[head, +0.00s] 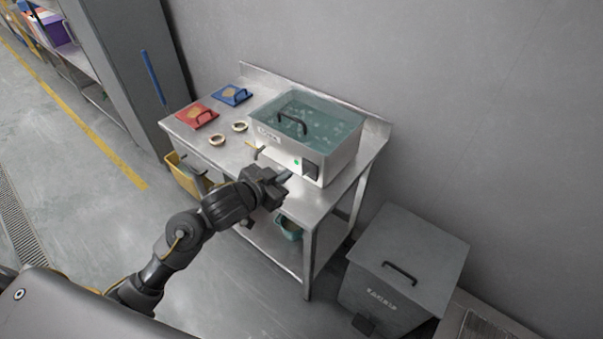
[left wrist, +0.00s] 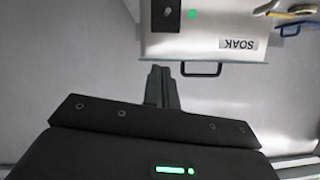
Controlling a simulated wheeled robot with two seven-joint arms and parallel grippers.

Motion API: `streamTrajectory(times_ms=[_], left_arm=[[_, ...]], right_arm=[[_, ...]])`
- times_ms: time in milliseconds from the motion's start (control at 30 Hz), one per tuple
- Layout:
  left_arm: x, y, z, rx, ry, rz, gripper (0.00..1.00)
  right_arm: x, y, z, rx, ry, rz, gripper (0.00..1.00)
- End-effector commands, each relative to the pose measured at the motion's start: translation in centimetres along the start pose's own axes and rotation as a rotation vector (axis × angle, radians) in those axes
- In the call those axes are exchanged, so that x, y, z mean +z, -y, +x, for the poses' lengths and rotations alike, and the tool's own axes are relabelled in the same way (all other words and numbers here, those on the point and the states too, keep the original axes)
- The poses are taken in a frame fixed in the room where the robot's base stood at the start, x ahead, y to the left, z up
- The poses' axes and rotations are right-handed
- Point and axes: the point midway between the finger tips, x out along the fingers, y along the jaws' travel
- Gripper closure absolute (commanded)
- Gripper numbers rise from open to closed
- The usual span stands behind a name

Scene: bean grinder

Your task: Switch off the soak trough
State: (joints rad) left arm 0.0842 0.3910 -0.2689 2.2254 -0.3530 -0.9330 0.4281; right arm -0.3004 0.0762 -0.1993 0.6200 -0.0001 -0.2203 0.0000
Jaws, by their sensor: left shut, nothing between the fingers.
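The soak trough (head: 337,162) is a metal box on the steel table, with a clear greenish top and a black handle. Its front carries a lit green lamp (head: 297,161) and a black switch plate (head: 309,169). In the left wrist view the trough front (left wrist: 215,42) is upside down, with the lit lamp (left wrist: 193,14), the switch plate (left wrist: 166,15) with a round knob, and a SOAK label. My left gripper (head: 286,177) is shut and empty, just in front of the switch side; its fingers (left wrist: 162,84) appear apart from the trough. My right gripper is not in view.
The steel table (head: 215,154) also holds a red board (head: 197,116), a blue board (head: 232,95) and two small rings. A yellow bin (head: 185,178) is at its left. A grey lidded bin (head: 405,265) stands at the right. Floor at left is clear.

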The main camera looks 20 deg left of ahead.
Motion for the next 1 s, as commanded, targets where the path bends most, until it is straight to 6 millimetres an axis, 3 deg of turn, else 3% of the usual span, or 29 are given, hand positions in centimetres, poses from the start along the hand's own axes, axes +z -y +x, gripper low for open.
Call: streamTrajectory(times_ms=[267, 733, 1000], left_arm=[[0.0, 0.0, 1.0, 0.0, 0.001, -0.002, 1.0], [-0.1, 0.1, 9.9, 0.0, 0.003, -0.002, 1.0], [3.2, 0.1, 10.8, -0.002, 0.004, -0.001, 1.0]], right_arm=[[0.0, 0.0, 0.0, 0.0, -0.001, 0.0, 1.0], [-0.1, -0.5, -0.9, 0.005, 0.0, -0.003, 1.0], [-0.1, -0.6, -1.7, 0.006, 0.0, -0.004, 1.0]])
